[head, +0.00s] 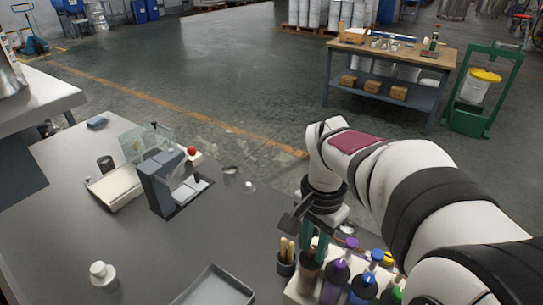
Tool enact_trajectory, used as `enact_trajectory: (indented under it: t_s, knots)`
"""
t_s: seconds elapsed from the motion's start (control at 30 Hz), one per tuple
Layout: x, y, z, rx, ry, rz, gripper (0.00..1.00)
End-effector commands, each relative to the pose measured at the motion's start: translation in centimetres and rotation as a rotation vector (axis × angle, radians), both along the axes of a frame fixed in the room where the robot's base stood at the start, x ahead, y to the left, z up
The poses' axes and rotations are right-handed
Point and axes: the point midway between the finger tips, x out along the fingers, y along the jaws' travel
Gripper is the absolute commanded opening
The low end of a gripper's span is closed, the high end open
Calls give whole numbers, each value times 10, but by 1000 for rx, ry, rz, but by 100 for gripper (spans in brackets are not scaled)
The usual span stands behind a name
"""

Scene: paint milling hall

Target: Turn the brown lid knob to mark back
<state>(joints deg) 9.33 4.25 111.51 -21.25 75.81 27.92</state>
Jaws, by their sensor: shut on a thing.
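A rack (293,291) at the front right of the bench holds several bottles with coloured lids. The brown bottle (307,276) stands at its left end. My gripper (314,246) reaches down over this bottle, its teal fingers shut on the brown lid knob at the top. The fingers hide most of the knob, so its pointing direction cannot be told. The mark called back cannot be made out. To the right are bottles with a purple lid (340,262), a blue lid (370,270) and a green lid (396,292).
A dark cup with wooden sticks (286,264) stands close left of the rack. A grey tray (217,287) lies left of that. A grey bench device (165,184) and a white-capped bottle (101,275) stand farther left. The bench middle is mostly clear.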

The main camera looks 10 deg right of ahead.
Motion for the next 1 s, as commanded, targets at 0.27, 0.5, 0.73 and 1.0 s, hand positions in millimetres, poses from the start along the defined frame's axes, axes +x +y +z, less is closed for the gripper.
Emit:
enact_trajectory:
  t_s: [0.27, 0.5, 0.73, 1.0]
  knots:
    - [0, -1, 1, -2, -2, 258, 0]
    - [0, -1, 1, -3, -2, 485, 0]
    - [0, -1, 1, -3, -2, 704, 0]
    - [1, -1, 1, -3, -3, 960, 0]
